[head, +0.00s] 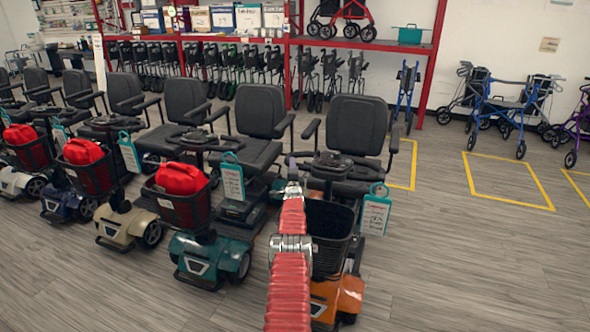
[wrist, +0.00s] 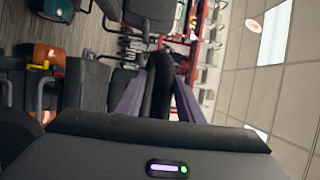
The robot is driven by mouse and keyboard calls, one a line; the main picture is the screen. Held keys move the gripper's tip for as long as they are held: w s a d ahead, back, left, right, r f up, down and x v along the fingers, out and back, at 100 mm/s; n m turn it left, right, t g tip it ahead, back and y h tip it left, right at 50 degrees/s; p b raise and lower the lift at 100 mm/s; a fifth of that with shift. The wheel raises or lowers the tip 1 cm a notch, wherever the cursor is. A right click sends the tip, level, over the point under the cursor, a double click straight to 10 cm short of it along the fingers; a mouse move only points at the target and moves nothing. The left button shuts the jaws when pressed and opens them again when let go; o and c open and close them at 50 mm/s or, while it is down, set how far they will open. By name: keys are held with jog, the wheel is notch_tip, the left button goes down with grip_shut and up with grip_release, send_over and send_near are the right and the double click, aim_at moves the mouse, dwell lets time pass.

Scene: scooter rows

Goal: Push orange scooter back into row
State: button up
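The orange scooter (head: 345,295) stands at the right end of the row in the head view, its nose closer to me than the teal scooter's. It has an empty-looking black basket (head: 328,222), a black seat (head: 356,124) and a teal tag (head: 376,212). My red-sleeved arm covers its left side. My gripper (head: 293,166) is small beside the left of its handlebar. In the wrist view, purple-grey fingers of my gripper (wrist: 158,100) lie on both sides of a dark rounded bar, seemingly a handlebar part (wrist: 160,75). Whether they press on it is unclear. Orange bodywork also shows there (wrist: 46,55).
The teal scooter (head: 205,262) stands close on the left, with several more scooters beyond it. A red shelf rack (head: 435,50) and walkers line the back wall. Yellow floor outlines (head: 508,182) lie at the right, and the floor at front right is clear.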

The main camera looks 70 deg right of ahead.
jog(key=shift+o, duration=1)
jog(key=shift+s+d+r, duration=0.15)
jog(key=shift+s+d, duration=0.05)
jog(key=shift+s, duration=0.3)
jog(key=shift+s, duration=0.15)
jog(key=shift+a, duration=0.15)
jog(key=v, duration=1.3)
jog(key=shift+a, duration=0.3)
